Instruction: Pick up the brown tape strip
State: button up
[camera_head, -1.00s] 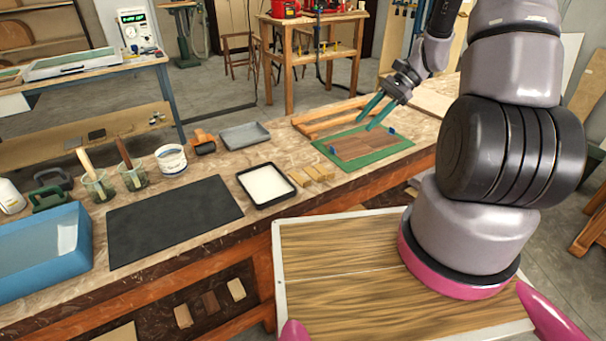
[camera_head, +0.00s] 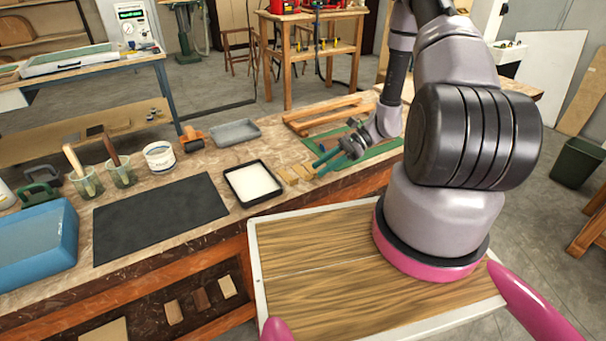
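Several small tan-brown strips lie in a row on the bench, just right of the white-filled tray; I take these as the tape strips. The left one (camera_head: 287,177) and the middle one (camera_head: 302,172) show clearly. The right end of the row is close to the fingertips and partly hidden. My gripper (camera_head: 316,168) has two teal fingers pointing left, spread with a gap between them. It is beside the right end of the row, and nothing is seen held. I cannot tell its exact height above the bench.
A black tray with white content (camera_head: 252,184) stands left of the strips. A wooden frame (camera_head: 325,112) is behind. A dark mat (camera_head: 160,215), a white tub (camera_head: 159,157) and two brush jars stand left.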

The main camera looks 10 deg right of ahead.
aim_at(302, 170)
jog(key=x, duration=0.5)
jog(key=shift+a+r, duration=0.15)
jog(key=shift+r, duration=0.1)
grip_shut()
